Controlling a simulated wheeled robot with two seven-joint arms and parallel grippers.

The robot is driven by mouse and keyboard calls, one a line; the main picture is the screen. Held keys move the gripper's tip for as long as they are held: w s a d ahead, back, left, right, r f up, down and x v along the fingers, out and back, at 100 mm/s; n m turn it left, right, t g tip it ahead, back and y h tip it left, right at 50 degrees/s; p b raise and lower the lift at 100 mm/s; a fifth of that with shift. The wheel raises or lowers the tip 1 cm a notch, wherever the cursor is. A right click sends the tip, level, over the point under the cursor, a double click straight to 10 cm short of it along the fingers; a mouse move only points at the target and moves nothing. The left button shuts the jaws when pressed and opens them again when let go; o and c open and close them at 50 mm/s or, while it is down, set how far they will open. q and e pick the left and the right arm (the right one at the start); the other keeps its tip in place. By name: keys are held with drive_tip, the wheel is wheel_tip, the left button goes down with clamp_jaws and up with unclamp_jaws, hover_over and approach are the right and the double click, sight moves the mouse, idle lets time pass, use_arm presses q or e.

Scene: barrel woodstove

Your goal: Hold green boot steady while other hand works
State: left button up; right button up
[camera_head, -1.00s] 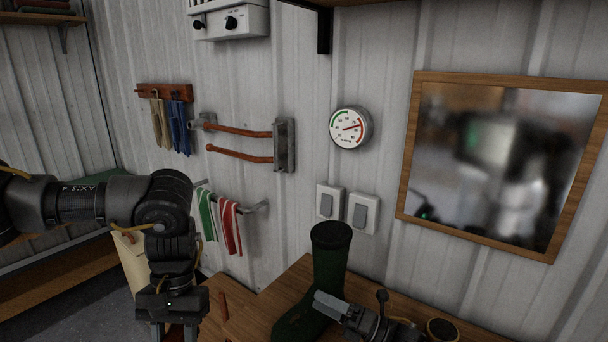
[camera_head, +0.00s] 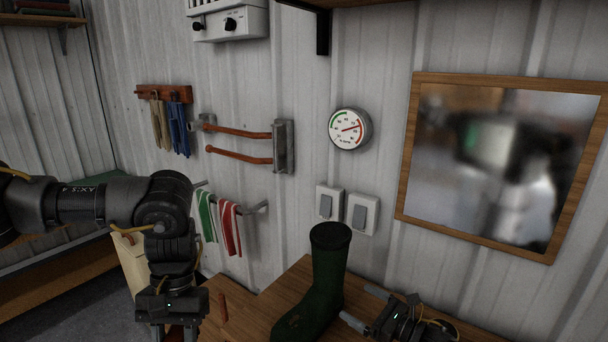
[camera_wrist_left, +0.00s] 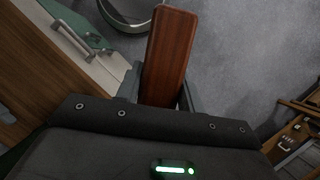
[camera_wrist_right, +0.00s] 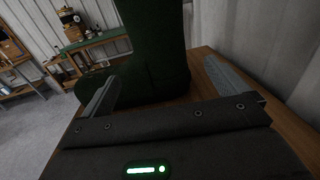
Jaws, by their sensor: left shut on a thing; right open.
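The dark green boot (camera_head: 323,285) stands upright on the wooden bench, its toe toward the lower left. My right gripper (camera_head: 363,306) is just right of the boot, open and empty, its two fingers apart and pointing at the boot. In the right wrist view the boot (camera_wrist_right: 158,60) rises beyond and between the spread fingers (camera_wrist_right: 165,88); I see no contact. My left gripper (camera_head: 175,335) hangs at the lower left, its fingertips cut off by the frame. In the left wrist view it is shut on a reddish-brown wooden piece (camera_wrist_left: 168,55).
The bench top (camera_head: 262,308) is bare left of the boot. A reddish stick (camera_head: 223,306) shows beside my left gripper. On the wall are red and green striped towels (camera_head: 219,226), light switches (camera_head: 345,208), a round gauge (camera_head: 349,129) and a framed mirror (camera_head: 500,165).

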sight(339, 291)
drive_tip(key=x, duration=1)
drive_tip(key=shift+a, duration=0.15)
drive_tip(key=shift+c, duration=0.3)
drive_tip(key=c, duration=1.3)
